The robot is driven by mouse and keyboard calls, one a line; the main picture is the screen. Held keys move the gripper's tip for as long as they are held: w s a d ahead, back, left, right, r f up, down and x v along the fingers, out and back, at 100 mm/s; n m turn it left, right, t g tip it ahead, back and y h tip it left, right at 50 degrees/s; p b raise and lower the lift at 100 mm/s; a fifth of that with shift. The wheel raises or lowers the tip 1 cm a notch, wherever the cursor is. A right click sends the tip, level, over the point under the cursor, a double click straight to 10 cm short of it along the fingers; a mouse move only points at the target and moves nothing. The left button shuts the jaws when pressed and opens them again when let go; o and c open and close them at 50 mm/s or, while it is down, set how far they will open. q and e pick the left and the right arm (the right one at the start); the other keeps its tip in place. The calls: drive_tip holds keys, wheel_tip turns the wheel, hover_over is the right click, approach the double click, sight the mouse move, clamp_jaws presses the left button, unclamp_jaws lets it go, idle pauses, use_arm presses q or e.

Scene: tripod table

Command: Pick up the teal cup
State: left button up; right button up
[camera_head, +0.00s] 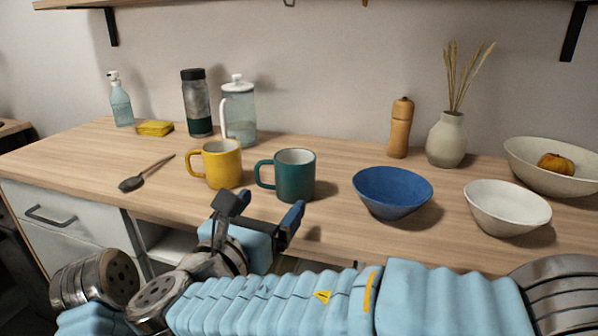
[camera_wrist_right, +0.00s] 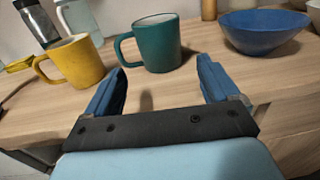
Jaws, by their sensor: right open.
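The teal cup (camera_head: 296,180) stands upright on the wooden counter (camera_head: 330,225), its handle toward the left. It also shows in the right wrist view (camera_wrist_right: 160,47), just beyond the fingers. My right gripper (camera_head: 262,210) is open and empty at the counter's front edge, in front of the cup and apart from it. In the right wrist view its two blue fingers (camera_wrist_right: 162,76) spread apart, with the cup ahead and between their directions. My left gripper does not show.
A yellow mug (camera_head: 222,165) stands close left of the cup, and a blue bowl (camera_head: 392,190) stands to its right. A glass pitcher (camera_head: 240,112) is behind. A white bowl (camera_head: 507,208) is further right.

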sight(289, 182)
drive_tip(key=x, duration=0.8)
drive_tip(key=shift+w+d+p, duration=0.15)
drive_tip(key=shift+w+p, duration=0.1)
drive_tip(key=shift+p, duration=0.1)
drive_tip(key=x, duration=0.5)
drive_tip(key=shift+w+r+p, duration=0.15)
drive_tip(key=shift+w+p, duration=0.1)
drive_tip(key=shift+p, duration=0.15)
drive_tip(key=c, duration=0.9)
drive_tip(key=shift+r, duration=0.1)
drive_tip(key=shift+r, duration=0.25)
wheel_tip(289, 182, up, 2)
drive_tip(key=shift+r, duration=0.2)
drive_tip(key=s+r, duration=0.2)
drive_tip(key=s+d+r, duration=0.1)
drive_tip(key=s+r, duration=0.1)
drive_tip(key=r, duration=0.1)
drive_tip(key=shift+s+r, duration=0.25)
drive_tip(key=shift+r, duration=0.05)
drive_tip(key=s+r, duration=0.1)
drive_tip(key=s, duration=0.2)
drive_tip(key=s+d+r, duration=0.1)
drive_tip(key=s+r, duration=0.1)
drive_tip(key=s, duration=0.1)
drive_tip(key=s+d+r, duration=0.1)
drive_tip(key=s, duration=0.2)
drive_tip(key=shift+d+r, duration=0.2)
drive_tip(key=shift+d, duration=0.05)
